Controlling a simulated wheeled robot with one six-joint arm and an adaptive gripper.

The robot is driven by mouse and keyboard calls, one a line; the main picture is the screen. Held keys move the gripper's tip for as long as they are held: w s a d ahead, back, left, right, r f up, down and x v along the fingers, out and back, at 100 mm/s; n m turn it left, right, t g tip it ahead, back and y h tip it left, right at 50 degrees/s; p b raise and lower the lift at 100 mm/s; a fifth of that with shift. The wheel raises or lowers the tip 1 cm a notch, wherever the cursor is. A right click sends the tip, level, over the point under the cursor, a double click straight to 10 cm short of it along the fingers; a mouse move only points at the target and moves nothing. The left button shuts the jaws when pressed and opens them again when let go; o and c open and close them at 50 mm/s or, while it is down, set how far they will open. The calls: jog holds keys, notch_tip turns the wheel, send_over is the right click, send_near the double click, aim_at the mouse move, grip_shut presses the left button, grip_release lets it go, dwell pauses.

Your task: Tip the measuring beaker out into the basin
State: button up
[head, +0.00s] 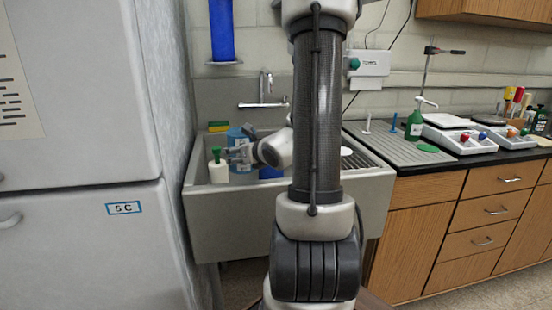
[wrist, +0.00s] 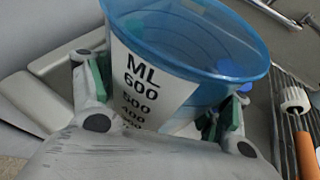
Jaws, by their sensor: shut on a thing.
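The measuring beaker (wrist: 165,80) is blue and see-through with a white scale label reading ML 600, 500 and lower. My gripper (wrist: 160,112) is shut on it, with green-padded fingers on either side. In the wrist view its open rim faces up the picture, and no contents can be made out for certain. In the head view the beaker (head: 238,140) is at the left of the basin, with my gripper (head: 240,153) at it. The basin (head: 230,228) is a grey sink with a tall front wall; my arm hides its middle.
A white bottle with a green top (head: 217,168) stands at the basin's left, close to my gripper. A tap (head: 263,90) is on the back wall. A ribbed drainboard (head: 400,148) lies to the right. A tall grey cabinet (head: 85,150) closes off the left side.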

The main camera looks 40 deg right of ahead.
jog(key=shift+d, duration=0.15)
jog(key=shift+d+f+m+y, duration=0.3)
jog(key=shift+m+y, duration=0.15)
jog(key=shift+m, duration=0.2)
jog(key=shift+d+f+m+y, duration=0.15)
jog(key=shift+d+m+y, duration=0.15)
jog(key=shift+m+y, duration=0.25)
jog(key=d+m, duration=0.1)
jog(key=d+m+y, duration=0.1)
jog(key=shift+f+m+y, duration=0.3)
jog(key=shift+f, duration=0.1)
jog(key=shift+f+m+t+y, duration=0.15)
jog(key=shift+m+y, duration=0.3)
jog(key=shift+m, duration=0.2)
jog(key=shift+f+m+t+y, duration=0.1)
jog(key=shift+m+t+y, duration=0.05)
jog(key=shift+m+y, duration=0.4)
jog(key=shift+f+m, duration=0.1)
jog(key=shift+m, duration=0.5)
jog(key=shift+d+r+m+t+y+p, duration=0.15)
jog(key=shift+r+m+t+y+p, duration=0.15)
jog(key=shift+r+m+y+p, duration=0.25)
jog(key=shift+s+d+r+m+y, duration=0.1)
jog(key=shift+d+r+m+y, duration=0.15)
jog(key=shift+d+r+m, duration=0.45)
dwell(1.4)
jog(key=shift+d+r+m+t+y+p, duration=0.35)
jog(key=shift+r+m+p, duration=0.2)
jog(key=shift+m, duration=0.2)
dwell(0.8)
